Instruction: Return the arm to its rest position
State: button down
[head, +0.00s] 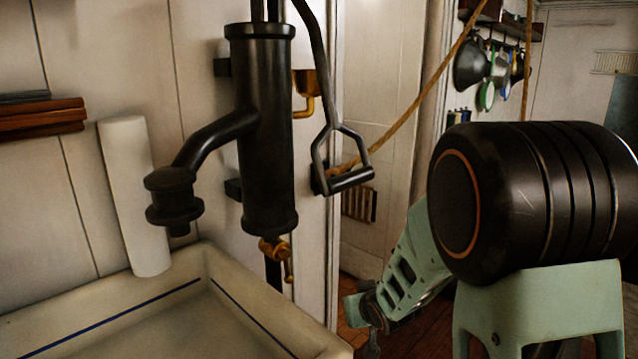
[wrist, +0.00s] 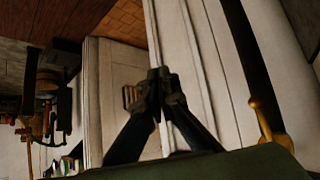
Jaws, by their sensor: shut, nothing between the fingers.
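My gripper (wrist: 161,84) shows in the wrist view with its two dark fingers converging and their tips together. Nothing is held between them. In the head view my arm, with mint-green links and a large black joint, fills the right side. Its lower part reaches down behind that joint, beside the doorway. The fingers cannot be made out clearly in the head view.
A black hand pump (head: 265,140) with a hanging handle (head: 341,160) stands left of my arm. Below it are a brass tap (head: 277,252) and a pale sink (head: 262,312). A rope (head: 420,88) crosses the doorway. Pans (head: 473,64) hang behind.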

jog(key=s+r+n+h, duration=0.1)
jog(key=s+r+n, duration=0.25)
jog(key=r, duration=0.45)
jog(key=s+d+r+m+g, duration=0.1)
jog(key=s+d+r+m, duration=0.15)
jog(key=s, duration=0.65)
jog(key=s+d+r+m+g, duration=0.1)
jog(key=s+d+r+m, duration=0.15)
jog(key=s, duration=0.65)
jog(key=s+d+r+m+g, duration=0.1)
jog(key=s+d+r+g, duration=0.15)
jog(key=s, duration=0.65)
notch_tip(320, 180, up, 22)
jog(key=a+p, duration=0.1)
jog(key=p, duration=2.2)
jog(key=shift+w+a+t, duration=0.15)
jog(key=shift+w+t, duration=0.1)
jog(key=shift+t, duration=0.2)
